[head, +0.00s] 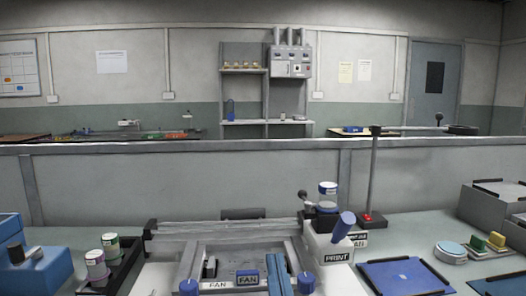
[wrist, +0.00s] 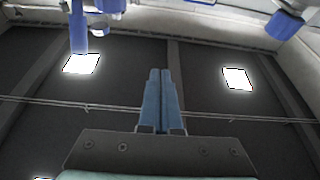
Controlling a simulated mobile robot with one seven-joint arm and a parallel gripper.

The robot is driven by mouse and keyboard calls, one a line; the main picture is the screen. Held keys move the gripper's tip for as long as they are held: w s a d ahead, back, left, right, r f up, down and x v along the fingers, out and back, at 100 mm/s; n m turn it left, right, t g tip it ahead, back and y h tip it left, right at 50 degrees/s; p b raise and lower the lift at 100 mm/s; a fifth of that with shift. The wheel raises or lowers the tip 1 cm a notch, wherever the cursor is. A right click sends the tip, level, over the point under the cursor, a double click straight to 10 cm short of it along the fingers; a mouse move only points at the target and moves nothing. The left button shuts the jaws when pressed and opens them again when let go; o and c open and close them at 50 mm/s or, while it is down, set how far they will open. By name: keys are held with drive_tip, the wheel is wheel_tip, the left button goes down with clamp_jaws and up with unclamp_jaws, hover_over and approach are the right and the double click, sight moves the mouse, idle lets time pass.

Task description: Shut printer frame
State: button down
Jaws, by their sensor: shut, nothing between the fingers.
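The printer frame (head: 238,244) is a grey rectangular frame at the bottom centre of the head view, with FAN labels and blue knobs (head: 188,287) at its near corners. Its near part is cut off, and I cannot tell how far its moving part is raised. My gripper (head: 275,258) shows as two blue-grey fingers over the frame's right part. Touching is unclear. In the wrist view my gripper (wrist: 160,72) is shut and empty, pointing toward the ceiling lights. Blue knob-like parts (wrist: 78,32) show at the top left and top right of that view.
A PRINT-marked pale box (head: 330,252) with a blue-banded jar (head: 327,192) stands right of the frame. A dark tray with small jars (head: 96,264) is at left. A blue pad (head: 405,278) lies at right. A grey partition (head: 180,180) runs behind the bench.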

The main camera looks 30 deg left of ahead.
drive_tip(key=shift+s+d+f+b, duration=0.15)
drive_tip(key=shift+s+f+b, duration=0.05)
drive_tip(key=shift+f+b, duration=0.7)
drive_tip(key=shift+s+d+f+b, duration=0.1)
drive_tip(key=shift+s+f+b, duration=0.1)
drive_tip(key=shift+f+b, duration=0.7)
drive_tip(key=shift+r+b, duration=0.2)
drive_tip(key=shift+b, duration=0.1)
wheel_tip(320, 180, up, 5)
drive_tip(key=p, duration=0.4)
drive_tip(key=s+d+f+b, duration=0.1)
drive_tip(key=f, duration=0.1)
drive_tip(key=s+d+f+b, duration=0.1)
drive_tip(key=s+f, duration=0.1)
drive_tip(key=s+d+f+b, duration=0.1)
drive_tip(key=s+f+b, duration=0.1)
drive_tip(key=f, duration=0.1)
drive_tip(key=shift+s+d, duration=0.25)
drive_tip(key=shift+d, duration=0.15)
drive_tip(key=shift+s+d+f, duration=0.25)
drive_tip(key=shift+s+d, duration=0.05)
drive_tip(key=shift+s, duration=0.1)
